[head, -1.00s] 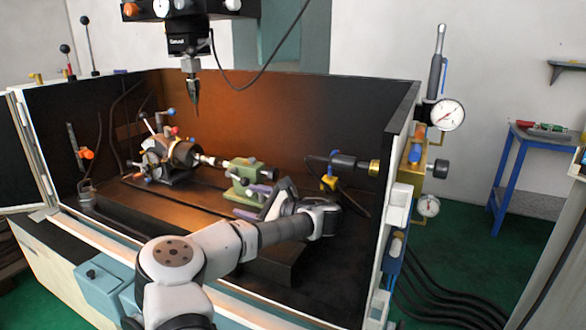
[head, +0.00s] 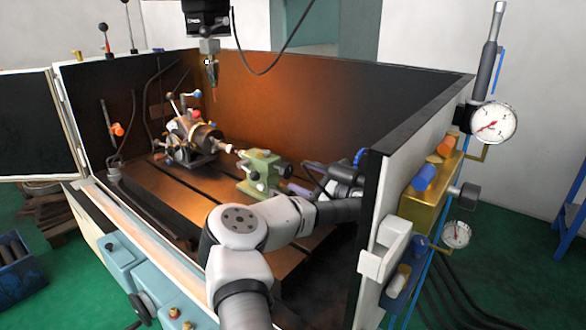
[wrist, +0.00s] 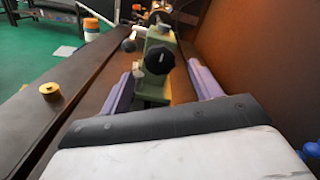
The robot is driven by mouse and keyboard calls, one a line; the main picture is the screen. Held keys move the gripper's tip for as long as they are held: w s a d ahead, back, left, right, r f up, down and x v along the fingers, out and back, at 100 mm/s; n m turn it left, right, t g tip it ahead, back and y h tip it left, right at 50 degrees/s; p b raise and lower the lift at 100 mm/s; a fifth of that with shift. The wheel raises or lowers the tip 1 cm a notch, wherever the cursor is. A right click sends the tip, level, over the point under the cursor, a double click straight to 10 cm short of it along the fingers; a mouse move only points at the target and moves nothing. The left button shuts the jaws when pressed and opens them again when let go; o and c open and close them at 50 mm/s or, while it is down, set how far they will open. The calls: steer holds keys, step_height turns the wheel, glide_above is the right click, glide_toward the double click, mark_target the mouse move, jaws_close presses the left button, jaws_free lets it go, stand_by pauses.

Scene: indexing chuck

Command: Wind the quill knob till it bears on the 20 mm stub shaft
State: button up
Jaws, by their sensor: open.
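The green tailstock (head: 257,175) stands on the dark slotted bed, facing the chuck (head: 194,142). The pale stub shaft (head: 233,150) lies between chuck and tailstock; whether the quill touches it is too small to tell. In the wrist view, the black lobed quill knob (wrist: 160,60) is on the tailstock's near face. My gripper (wrist: 163,70) is open, with one purple finger on either side of the line to the knob. The fingers look short of the knob and not touching it. The head view shows my gripper (head: 299,189) just right of the tailstock, partly hidden by my arm.
The enclosure's right wall (head: 375,190) stands close beside my wrist, and its back wall (head: 330,110) rises behind. A dark spindle (head: 211,72) hangs above the chuck. A brass cylinder (wrist: 49,91) is at left in the wrist view.

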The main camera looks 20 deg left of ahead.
mark_target(290, 172)
steer(key=p+x, duration=0.2)
steer(key=x, duration=0.4)
steer(key=shift+a, duration=0.15)
steer(key=shift+c, duration=0.3)
steer(key=c, duration=0.9)
